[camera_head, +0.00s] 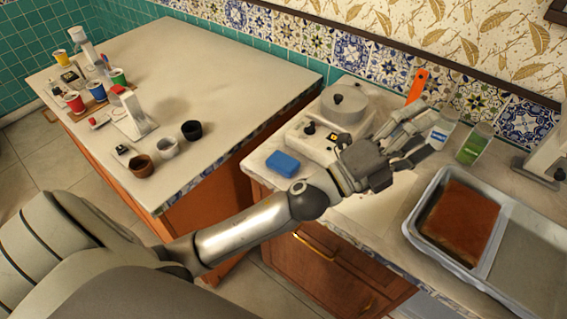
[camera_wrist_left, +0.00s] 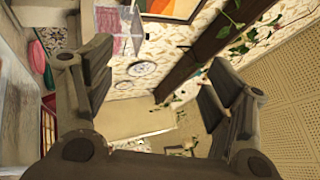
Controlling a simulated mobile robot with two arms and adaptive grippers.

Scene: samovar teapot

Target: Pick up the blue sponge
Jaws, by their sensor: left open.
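The blue sponge (camera_head: 283,163) lies flat on the front left part of the right counter. My left arm reaches across from the left, and my left gripper (camera_head: 425,137) is to the right of the sponge, above the counter and apart from it. The left gripper is open. In the left wrist view my left gripper's fingers (camera_wrist_left: 155,95) are spread with nothing between them, facing the wall and shelves. The sponge does not show in that view. My right gripper is in neither view.
A white appliance with a round pot (camera_head: 344,104) stands behind the sponge. A left counter (camera_head: 235,60) holds cups and jars.

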